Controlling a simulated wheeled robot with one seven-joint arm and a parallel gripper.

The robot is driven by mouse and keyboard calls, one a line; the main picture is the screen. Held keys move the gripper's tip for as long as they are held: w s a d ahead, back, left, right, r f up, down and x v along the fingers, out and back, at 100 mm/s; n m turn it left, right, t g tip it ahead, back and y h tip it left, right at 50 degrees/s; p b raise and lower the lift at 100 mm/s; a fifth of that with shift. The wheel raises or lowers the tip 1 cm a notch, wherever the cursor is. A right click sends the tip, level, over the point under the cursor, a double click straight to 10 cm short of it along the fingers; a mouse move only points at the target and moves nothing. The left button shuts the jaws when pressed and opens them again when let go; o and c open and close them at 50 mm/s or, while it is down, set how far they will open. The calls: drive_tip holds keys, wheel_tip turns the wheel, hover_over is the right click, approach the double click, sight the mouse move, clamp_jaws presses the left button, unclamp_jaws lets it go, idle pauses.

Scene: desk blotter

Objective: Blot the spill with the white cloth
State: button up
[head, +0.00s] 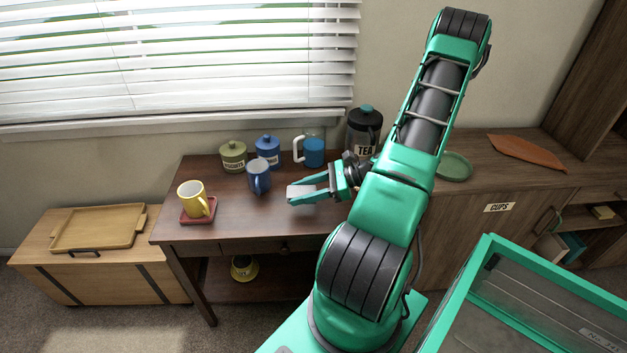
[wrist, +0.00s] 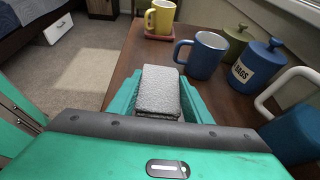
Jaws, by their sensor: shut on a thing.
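My gripper (head: 304,191) is over the dark wooden desk (head: 230,222), right of the blue mug. It is shut on the folded white cloth (head: 297,193). In the wrist view the cloth (wrist: 160,90) looks pale grey and sits between the green fingers (wrist: 160,100). I cannot tell whether the cloth touches the desk top. I cannot make out the spill in either view; the gripper and cloth hide part of the desk.
A blue mug (head: 258,176) stands near the gripper. A yellow mug (head: 191,197) sits on a red coaster (head: 198,214) at left. Behind are an olive jar (head: 233,156), a blue jar (head: 267,149), a blue jug (head: 314,151) and a TEA canister (head: 365,130). The front middle is clear.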

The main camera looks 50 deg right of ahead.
drive_tip(key=shift+r, duration=1.45)
